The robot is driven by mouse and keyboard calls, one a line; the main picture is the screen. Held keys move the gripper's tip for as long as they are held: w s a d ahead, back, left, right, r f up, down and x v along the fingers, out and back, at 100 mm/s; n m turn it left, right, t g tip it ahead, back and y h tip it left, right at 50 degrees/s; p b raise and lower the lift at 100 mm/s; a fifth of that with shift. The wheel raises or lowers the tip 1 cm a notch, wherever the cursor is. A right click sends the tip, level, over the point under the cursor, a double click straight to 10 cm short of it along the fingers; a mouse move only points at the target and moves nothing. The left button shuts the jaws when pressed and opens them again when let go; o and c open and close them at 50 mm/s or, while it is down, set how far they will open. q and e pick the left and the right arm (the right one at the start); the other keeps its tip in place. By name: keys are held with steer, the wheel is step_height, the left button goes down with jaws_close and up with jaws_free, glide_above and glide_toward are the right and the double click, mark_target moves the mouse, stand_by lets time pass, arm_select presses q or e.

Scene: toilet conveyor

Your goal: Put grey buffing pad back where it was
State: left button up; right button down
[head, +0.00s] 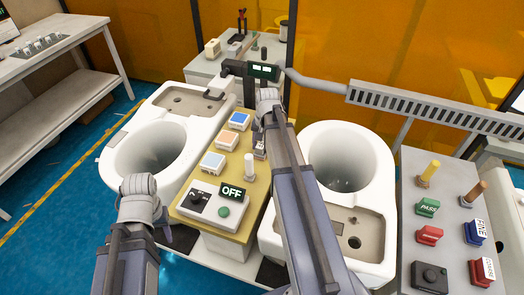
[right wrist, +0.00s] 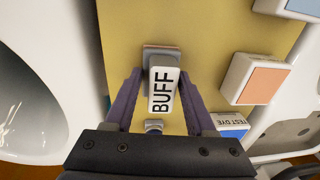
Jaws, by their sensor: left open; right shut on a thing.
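The grey buffing pad (right wrist: 162,52) with a white BUFF label sits between the purple fingers of my right gripper (right wrist: 161,100), which is shut on it. The pad is over the yellow board; whether it touches the board cannot be told. In the head view my right gripper (head: 262,143) is at the right edge of the yellow board (head: 228,226), with the pad mostly hidden by my arm. My left gripper (head: 178,237) is open and low at the front left, beside the board, partly hidden by my wrist.
White toilets stand left (head: 112,150) and right (head: 385,170) of the board. On the board are blue pads (head: 239,120), an orange pad (head: 229,139), a white-knobbed tool (head: 249,165) and an OFF control box (head: 205,205). A grey button panel (head: 455,215) is at right.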

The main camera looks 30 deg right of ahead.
steer(key=shift+f, duration=0.2)
steer(key=shift+c, duration=1.1)
jaws_free()
steer(key=shift+r, duration=0.2)
step_height(320, 180, up, 12)
steer(key=s+p, duration=0.1)
steer(key=p, duration=1.1)
steer(key=shift+d, duration=0.2)
steer(key=shift+s, duration=0.1)
